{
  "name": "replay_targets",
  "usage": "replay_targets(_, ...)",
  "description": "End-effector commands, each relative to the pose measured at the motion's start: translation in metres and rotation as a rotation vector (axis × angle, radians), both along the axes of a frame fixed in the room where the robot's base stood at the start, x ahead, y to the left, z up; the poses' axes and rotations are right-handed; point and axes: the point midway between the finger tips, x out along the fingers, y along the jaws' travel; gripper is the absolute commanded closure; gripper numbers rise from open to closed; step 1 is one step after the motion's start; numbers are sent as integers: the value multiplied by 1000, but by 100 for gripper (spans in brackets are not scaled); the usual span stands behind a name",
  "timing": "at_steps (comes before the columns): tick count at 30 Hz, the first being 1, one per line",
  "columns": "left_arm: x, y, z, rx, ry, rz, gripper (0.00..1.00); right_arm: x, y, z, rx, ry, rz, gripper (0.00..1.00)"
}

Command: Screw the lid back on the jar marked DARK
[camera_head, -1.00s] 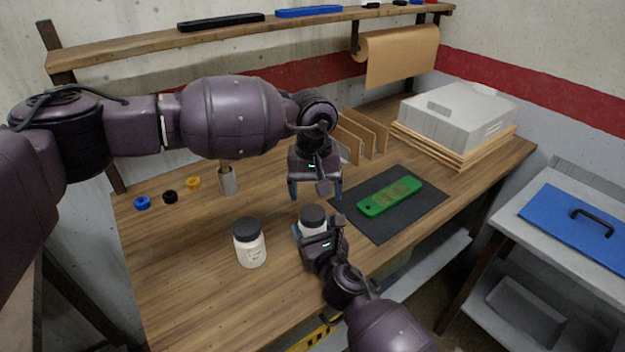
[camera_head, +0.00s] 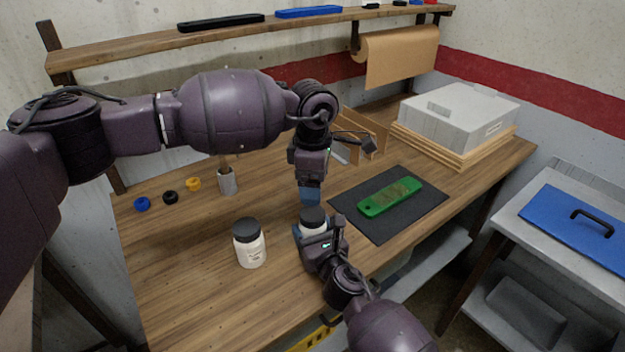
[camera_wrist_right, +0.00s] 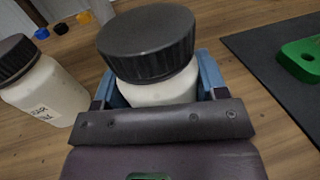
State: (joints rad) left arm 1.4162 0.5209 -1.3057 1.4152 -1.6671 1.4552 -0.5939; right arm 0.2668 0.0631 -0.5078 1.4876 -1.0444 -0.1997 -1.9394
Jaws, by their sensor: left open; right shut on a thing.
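A white jar with a black ribbed lid (camera_head: 312,216) stands on the workbench in the head view. My right gripper (camera_head: 312,232) is shut around its body, and the right wrist view shows the blue fingers on both sides of the white jar body (camera_wrist_right: 160,92). The lid (camera_wrist_right: 148,42) sits on top; I cannot tell whether it is tight. The held jar's label is hidden. My left gripper (camera_head: 309,196) is open and empty, pointing down just above the lid. A second lidded white jar (camera_head: 251,250) stands to the left; its label (camera_wrist_right: 52,112) is too unclear to read.
A green part (camera_head: 390,196) lies on a dark mat (camera_head: 425,212) to the right. A holder cup (camera_head: 228,183) and small blue, black and yellow rings (camera_head: 170,197) are at the back left. Upright dividers (camera_head: 370,135) stand behind my left gripper. The front-left bench is clear.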

Motion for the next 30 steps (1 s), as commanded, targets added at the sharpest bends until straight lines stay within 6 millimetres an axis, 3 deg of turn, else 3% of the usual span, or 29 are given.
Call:
replay_targets(15, 0, 4, 2, 24, 11, 676, 20, 0, 0, 0, 0, 0, 0, 100)
replay_targets(21, 0, 4, 2, 26, 13, 796, 20, 0, 0, 0, 0, 0, 0, 100)
replay_targets(30, 0, 4, 2, 25, 12, 819, 20, 0, 0, 0, 0, 0, 0, 100)
